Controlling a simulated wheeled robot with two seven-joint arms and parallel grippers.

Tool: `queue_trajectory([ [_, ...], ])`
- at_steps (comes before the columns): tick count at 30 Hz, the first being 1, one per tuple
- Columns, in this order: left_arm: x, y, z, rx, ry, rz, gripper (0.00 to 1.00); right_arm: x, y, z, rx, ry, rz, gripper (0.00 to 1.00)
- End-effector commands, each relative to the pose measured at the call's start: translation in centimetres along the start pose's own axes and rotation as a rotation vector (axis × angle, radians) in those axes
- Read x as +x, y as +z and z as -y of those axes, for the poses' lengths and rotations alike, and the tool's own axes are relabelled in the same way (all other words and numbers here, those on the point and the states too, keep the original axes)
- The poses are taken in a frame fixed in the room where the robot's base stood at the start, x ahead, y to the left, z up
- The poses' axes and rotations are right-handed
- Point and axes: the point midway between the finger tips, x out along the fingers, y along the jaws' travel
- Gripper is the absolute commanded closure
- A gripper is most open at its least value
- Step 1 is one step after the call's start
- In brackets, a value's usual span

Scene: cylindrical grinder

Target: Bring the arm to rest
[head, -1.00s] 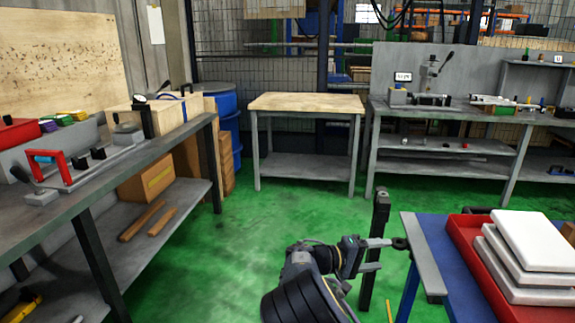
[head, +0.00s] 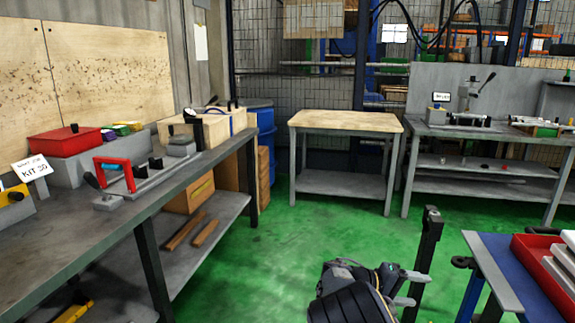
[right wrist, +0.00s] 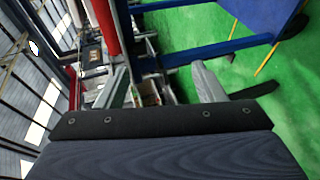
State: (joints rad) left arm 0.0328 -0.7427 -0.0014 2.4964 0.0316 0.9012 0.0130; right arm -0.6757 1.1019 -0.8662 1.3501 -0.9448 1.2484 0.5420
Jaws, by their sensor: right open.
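My right gripper (head: 416,288) is low in the head view, right of centre, above the green floor. Its two fingers stand apart with nothing between them. A dark upright post (head: 431,245) stands just behind the fingers; I cannot tell whether they touch. In the right wrist view the open fingers of this gripper (right wrist: 162,82) reach out with a gap between them. My left gripper is in neither view.
A blue-topped cart (head: 505,270) with a red tray (head: 548,273) is close to the right of my right gripper. A long grey workbench (head: 100,221) runs along the left. A wood-topped table (head: 345,122) stands at the back. Green floor (head: 290,250) between them is clear.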

Motion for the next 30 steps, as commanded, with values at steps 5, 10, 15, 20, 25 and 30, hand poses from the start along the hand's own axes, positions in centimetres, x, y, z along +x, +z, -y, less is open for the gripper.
queue_trajectory([
  [5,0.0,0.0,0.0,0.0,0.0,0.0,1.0,1.9,2.5,0.4,0.003,-0.139,0.066,0.37],
  [10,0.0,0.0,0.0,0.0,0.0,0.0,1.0,3.6,6.0,1.2,0.014,-0.33,0.139,0.37],
  [15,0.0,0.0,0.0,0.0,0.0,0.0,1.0,4.1,10.7,2.2,0.043,-0.602,0.205,0.37],
  [20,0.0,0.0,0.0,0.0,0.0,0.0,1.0,2.1,16.2,2.6,0.108,-0.944,0.222,0.37],
  [25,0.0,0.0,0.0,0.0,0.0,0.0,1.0,-1.9,21.3,1.5,0.203,-1.25,0.153,0.37],
  [30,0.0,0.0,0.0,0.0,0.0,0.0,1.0,-6.3,26.0,0.0,0.308,-1.459,0.022,0.37],
])
